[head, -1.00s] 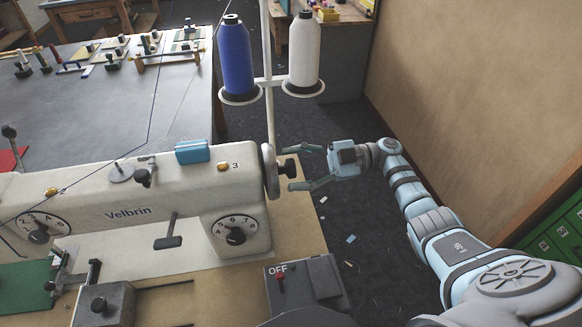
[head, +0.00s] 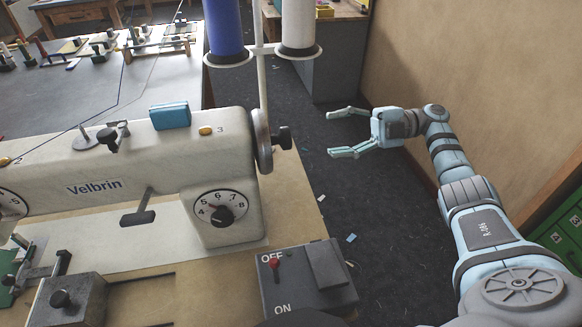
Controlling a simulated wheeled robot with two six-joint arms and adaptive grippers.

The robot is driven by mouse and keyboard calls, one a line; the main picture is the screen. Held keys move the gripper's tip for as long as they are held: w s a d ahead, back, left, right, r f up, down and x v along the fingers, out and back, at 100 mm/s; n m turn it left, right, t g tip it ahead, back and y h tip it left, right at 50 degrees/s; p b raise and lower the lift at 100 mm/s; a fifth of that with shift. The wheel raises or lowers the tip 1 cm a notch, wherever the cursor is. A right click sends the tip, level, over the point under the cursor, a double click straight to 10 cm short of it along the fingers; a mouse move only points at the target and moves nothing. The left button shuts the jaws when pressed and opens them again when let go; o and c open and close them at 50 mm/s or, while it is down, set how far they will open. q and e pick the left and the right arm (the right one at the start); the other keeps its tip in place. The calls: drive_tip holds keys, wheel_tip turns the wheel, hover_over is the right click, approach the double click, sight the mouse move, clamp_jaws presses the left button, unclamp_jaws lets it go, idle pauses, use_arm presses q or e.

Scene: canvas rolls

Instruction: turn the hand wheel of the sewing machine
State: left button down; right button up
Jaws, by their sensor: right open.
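The white sewing machine (head: 125,178), lettered "Velbrin", stands on the left. Its grey hand wheel (head: 261,142) sits on the right end of the machine, with a dark knob (head: 282,138) sticking out to the right. My right gripper (head: 342,133) is open and empty, to the right of the wheel. Its two fingers point left toward the knob, with a clear gap between fingertips and knob. The near face of the wheel shows only edge-on. My left gripper is not in view.
A switch box (head: 305,278) marked OFF and ON, with a red lever, sits at the table's front right. A thread stand with a blue spool (head: 223,28) and a white spool (head: 298,25) rises behind the machine. A wall (head: 475,70) stands at the right.

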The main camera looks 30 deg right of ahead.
sight(286, 138)
wheel_tip(286, 138, up, 3)
drive_tip(key=s+d+n+b, duration=0.1)
drive_tip(key=s+n+b, duration=0.2)
drive_tip(key=n, duration=2.7)
drive_tip(key=shift+g+y, duration=0.3)
drive_tip(key=p+x, duration=0.2)
drive_tip(key=x, duration=1.2)
drive_tip(key=shift+w+p, duration=0.2)
drive_tip(key=shift+p, duration=0.2)
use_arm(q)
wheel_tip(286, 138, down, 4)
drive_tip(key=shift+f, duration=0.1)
use_arm(e)
drive_tip(key=shift+f, duration=0.1)
drive_tip(key=c, duration=1.1)
